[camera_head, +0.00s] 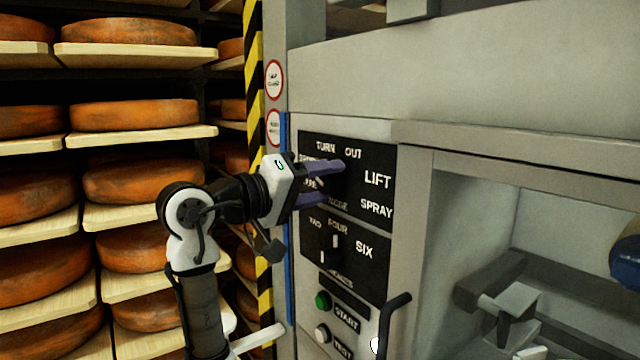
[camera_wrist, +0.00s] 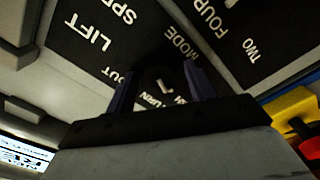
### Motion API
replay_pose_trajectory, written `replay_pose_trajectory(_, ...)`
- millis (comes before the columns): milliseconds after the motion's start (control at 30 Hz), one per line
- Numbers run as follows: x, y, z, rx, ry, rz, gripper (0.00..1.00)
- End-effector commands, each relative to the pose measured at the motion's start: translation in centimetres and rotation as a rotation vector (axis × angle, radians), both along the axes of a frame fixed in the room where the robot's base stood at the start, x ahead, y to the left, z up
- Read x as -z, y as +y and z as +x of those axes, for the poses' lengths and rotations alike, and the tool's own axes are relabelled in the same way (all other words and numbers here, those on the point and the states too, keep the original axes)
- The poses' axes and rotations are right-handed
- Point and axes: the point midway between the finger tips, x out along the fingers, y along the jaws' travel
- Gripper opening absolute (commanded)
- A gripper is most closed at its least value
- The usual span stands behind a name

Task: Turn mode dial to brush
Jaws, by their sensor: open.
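The black mode panel (camera_head: 372,203) on the grey machine carries the words TURN, OUT, LIFT, SPRAY and MODE. A label at its left side is mostly hidden behind my gripper (camera_head: 335,183). My gripper has purple fingers, is open, and reaches in from the left at the middle of this panel. The dark mode dial (camera_wrist: 158,74) lies between the fingers in the wrist view, with a white mark pointing towards the TURN side. Its outline is hard to see against the black panel, and I cannot tell whether the fingers touch it.
Below is a second panel with a small dial (camera_head: 336,242) whose mark points near FOUR. START (camera_head: 323,299) and TEST (camera_head: 322,333) buttons and a black handle (camera_head: 391,322) sit lower. Shelves of cheese wheels (camera_head: 135,115) stand left, past a striped post (camera_head: 253,100).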

Motion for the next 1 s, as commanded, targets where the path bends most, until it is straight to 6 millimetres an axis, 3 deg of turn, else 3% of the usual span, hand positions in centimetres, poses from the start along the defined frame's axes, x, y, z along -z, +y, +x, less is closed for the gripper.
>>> replay_pose_trajectory(233, 0.2, 1.6, -1.1, -0.002, -0.002, -0.001, 0.54)
replay_pose_trajectory(700, 0.2, 9.5, -6.9, -0.002, -0.001, 0.0, 0.54)
replay_pose_trajectory(1000, 0.0, 11.2, -8.1, 0.0, 0.0, 0.0, 0.54)
